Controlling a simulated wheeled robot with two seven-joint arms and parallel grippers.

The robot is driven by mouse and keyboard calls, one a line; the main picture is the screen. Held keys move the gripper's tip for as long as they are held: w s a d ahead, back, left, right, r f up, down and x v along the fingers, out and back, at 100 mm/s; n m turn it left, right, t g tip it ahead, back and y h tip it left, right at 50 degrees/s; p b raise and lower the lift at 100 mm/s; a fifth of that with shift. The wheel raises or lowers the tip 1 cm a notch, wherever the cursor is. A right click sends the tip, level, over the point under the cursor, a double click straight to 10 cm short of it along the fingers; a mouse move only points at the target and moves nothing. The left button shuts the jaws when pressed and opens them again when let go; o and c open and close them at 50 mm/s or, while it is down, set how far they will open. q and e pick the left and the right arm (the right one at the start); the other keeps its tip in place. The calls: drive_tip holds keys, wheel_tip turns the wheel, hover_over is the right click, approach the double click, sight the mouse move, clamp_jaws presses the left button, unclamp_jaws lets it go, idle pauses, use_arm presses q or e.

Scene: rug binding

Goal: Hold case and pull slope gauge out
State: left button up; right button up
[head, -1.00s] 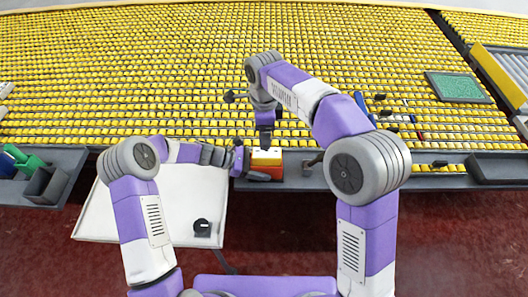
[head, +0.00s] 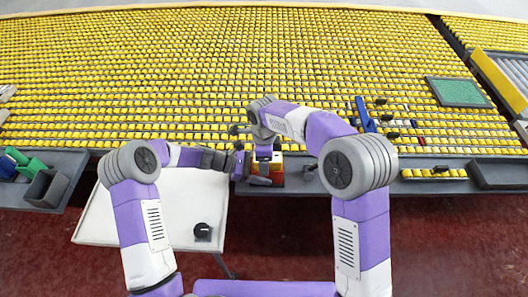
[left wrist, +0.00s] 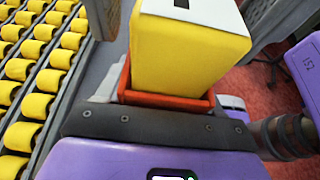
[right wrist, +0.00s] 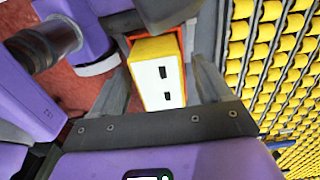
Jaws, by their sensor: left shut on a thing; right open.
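The slope gauge is a yellow block with a white, slotted top face (left wrist: 190,55); it sits in the open orange-red case (left wrist: 165,99) and sticks up out of it. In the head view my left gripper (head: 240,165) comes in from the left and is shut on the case. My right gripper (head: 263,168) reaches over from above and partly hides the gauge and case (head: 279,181). In the right wrist view its open fingers (right wrist: 160,85) stand either side of the gauge (right wrist: 158,72), with gaps showing.
The case is at the dark front ledge of a wide bed of yellow rollers (head: 200,80). A white table (head: 150,215) with a small black item (head: 202,231) stands at front left. Grey and green bins (head: 45,187) are far left. Several tools and a green mat (head: 459,92) lie to the right.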

drive_tip(key=shift+f, duration=0.1)
drive_tip(key=c, duration=1.1)
drive_tip(key=o, duration=0.4)
drive_tip(key=c, duration=0.4)
drive_tip(key=shift+o, duration=0.2)
drive_tip(key=shift+r, duration=4.3)
